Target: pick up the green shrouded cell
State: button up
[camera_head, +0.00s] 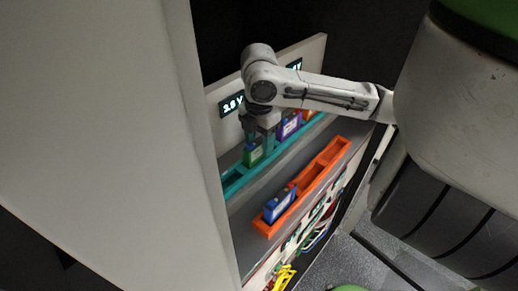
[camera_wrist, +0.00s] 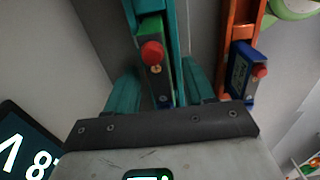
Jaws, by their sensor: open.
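The green shrouded cell (camera_head: 253,155) sits upright in the teal tray (camera_head: 235,185) on the shelf. In the wrist view the green cell (camera_wrist: 152,35) shows a red round terminal on its end. My gripper (camera_head: 258,135) is right above the cell, pointing down. In the wrist view its two teal fingers stand open, one on each side of the cell, with a gap visible on the left. Whether the right finger touches the cell I cannot tell. The lower part of the cell is hidden by the tray wall in the head view.
A purple cell (camera_head: 290,125) and an orange cell (camera_head: 309,114) stand farther along the teal tray. An orange tray (camera_head: 322,165) in front holds a blue cell (camera_head: 280,206) at its near end. A panel with a lit display (camera_head: 232,104) rises behind. A large pale panel borders the left.

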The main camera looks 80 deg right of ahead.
grip_shut()
dwell(0.5)
